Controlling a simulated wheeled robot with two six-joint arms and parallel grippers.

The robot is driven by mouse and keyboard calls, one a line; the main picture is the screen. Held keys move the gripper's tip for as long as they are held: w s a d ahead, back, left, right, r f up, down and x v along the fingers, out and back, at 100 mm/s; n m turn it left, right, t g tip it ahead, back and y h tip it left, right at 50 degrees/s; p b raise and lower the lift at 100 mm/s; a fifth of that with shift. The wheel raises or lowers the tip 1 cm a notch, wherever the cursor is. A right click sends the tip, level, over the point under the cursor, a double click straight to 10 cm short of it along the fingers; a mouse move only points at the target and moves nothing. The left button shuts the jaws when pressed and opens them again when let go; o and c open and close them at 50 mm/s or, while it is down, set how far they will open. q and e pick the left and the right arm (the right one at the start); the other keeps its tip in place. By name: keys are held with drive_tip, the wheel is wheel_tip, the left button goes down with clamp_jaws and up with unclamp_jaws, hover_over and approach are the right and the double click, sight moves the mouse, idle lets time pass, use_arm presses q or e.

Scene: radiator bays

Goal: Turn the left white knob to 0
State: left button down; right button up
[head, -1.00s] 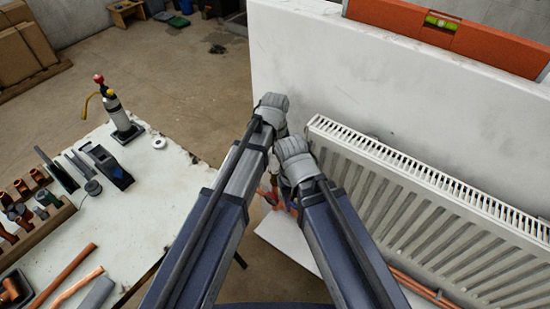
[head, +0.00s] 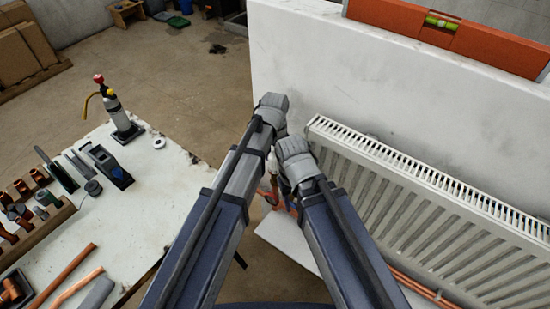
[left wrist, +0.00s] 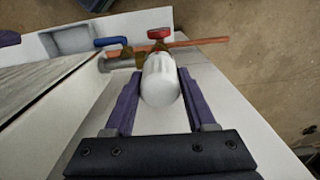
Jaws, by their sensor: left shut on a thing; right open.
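In the left wrist view, a white rounded knob (left wrist: 161,82) sits on a pipe fitting between the two dark fingers of my left gripper (left wrist: 157,88). The gripper is shut on it. Any number marks on the knob cannot be read. In the head view, my left gripper (head: 271,106) is at the left end of the radiator, and its wrist hides most of the valve area. My right gripper (head: 294,160) is open, lower and just right of it; its fingers are mostly hidden.
A red valve handle (left wrist: 159,33) and a blue lever (left wrist: 113,42) sit just beyond the knob, close to a copper pipe (left wrist: 200,41). The white radiator (head: 440,215) is right of my arms. A workbench (head: 135,210) with tools and copper pieces is at left.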

sight(275, 155)
use_arm(q)
drive_tip(key=m, duration=0.4)
drive_tip(key=shift+m, duration=2.2)
drive_tip(key=shift+c, duration=1.1)
unclamp_jaws()
drive_tip(key=shift+r, duration=0.15)
wheel_tip(275, 155, up, 8)
drive_tip(key=p, duration=0.8)
drive_tip(key=shift+f, duration=0.2)
